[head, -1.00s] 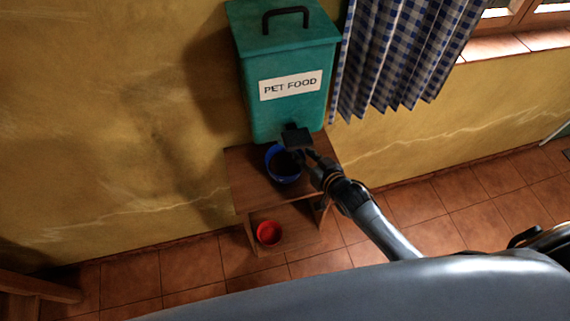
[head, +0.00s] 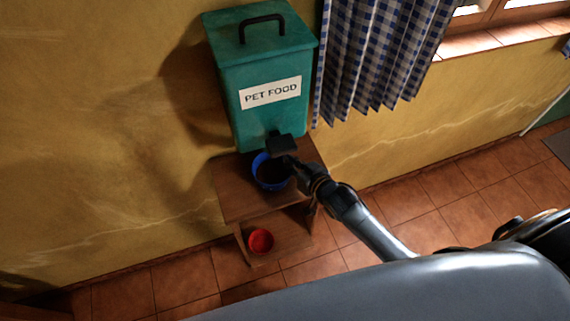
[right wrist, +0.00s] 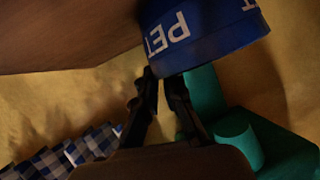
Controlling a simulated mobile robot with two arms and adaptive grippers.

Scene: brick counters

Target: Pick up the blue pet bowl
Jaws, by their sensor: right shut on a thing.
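The blue pet bowl (head: 264,182) sits on or just above the top of a small wooden stand, below the dark spout of the pet food bin; I cannot tell if it is lifted. In the right wrist view the bowl (right wrist: 215,28) shows blue with white "PET" lettering, at the top. My right gripper (head: 293,164) reaches in from the right to the bowl's right side. In the right wrist view its fingers (right wrist: 162,78) are closed at the bowl's edge; the exact contact is dark. My left gripper is not in view.
The green bin (head: 265,65) labelled "PET FOOD" stands behind the bowl, its spout (head: 282,145) close above. The wooden stand (head: 240,204) has a red bowl (head: 261,241) on its lower level. A checked curtain (head: 370,60) hangs to the right. The tiled floor at right is open.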

